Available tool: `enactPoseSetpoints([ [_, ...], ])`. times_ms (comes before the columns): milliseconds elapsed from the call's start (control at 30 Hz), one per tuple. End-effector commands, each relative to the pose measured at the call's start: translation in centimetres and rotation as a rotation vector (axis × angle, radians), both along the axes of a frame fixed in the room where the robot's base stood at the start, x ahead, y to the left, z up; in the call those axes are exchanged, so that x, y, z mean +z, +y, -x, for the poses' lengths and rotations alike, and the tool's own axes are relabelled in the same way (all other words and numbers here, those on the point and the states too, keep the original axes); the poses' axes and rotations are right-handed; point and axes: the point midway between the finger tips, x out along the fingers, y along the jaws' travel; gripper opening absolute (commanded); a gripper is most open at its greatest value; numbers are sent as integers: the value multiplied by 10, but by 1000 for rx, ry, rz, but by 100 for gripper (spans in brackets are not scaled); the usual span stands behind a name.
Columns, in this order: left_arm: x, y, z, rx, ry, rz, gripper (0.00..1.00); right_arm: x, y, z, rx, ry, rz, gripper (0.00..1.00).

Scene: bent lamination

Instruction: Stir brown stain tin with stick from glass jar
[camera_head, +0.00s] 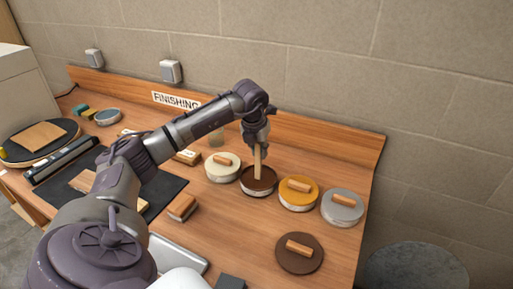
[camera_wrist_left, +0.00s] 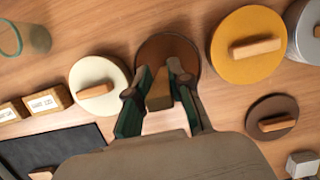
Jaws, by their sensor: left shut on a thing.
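The open brown stain tin (camera_head: 246,188) stands on the bench between a cream tin and a yellow tin. My left gripper (camera_head: 257,146) is above it, shut on a pale wooden stick (camera_head: 257,165). The stick points down, near upright, and its lower end meets the brown stain; how deep it goes is hidden. In the left wrist view the stick (camera_wrist_left: 159,96) sits between the two fingers, with the brown tin (camera_wrist_left: 168,44) beyond. The glass jar (camera_head: 216,138) stands behind the tins, partly hidden by my arm; it also shows in the wrist view (camera_wrist_left: 39,39). My right gripper is not in view.
Lidded cream (camera_head: 222,174), yellow (camera_head: 299,202) and grey (camera_head: 343,215) tins flank the brown one closely. A brown lid (camera_head: 299,262) with a wooden handle lies in front. A dark mat (camera_head: 172,196) and wooden blocks (camera_head: 182,207) are at the left. A wooden backboard (camera_head: 335,142) runs behind.

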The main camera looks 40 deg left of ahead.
Motion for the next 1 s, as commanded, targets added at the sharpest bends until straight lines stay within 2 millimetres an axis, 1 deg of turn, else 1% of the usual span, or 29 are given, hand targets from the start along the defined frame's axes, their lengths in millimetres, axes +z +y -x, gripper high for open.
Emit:
enactPoseSetpoints([
  [467,1,-2,-1,0,-1,-1,0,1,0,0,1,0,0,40],
  [1000,32,-2,-1,0,-2,-2,0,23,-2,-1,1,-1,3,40],
])
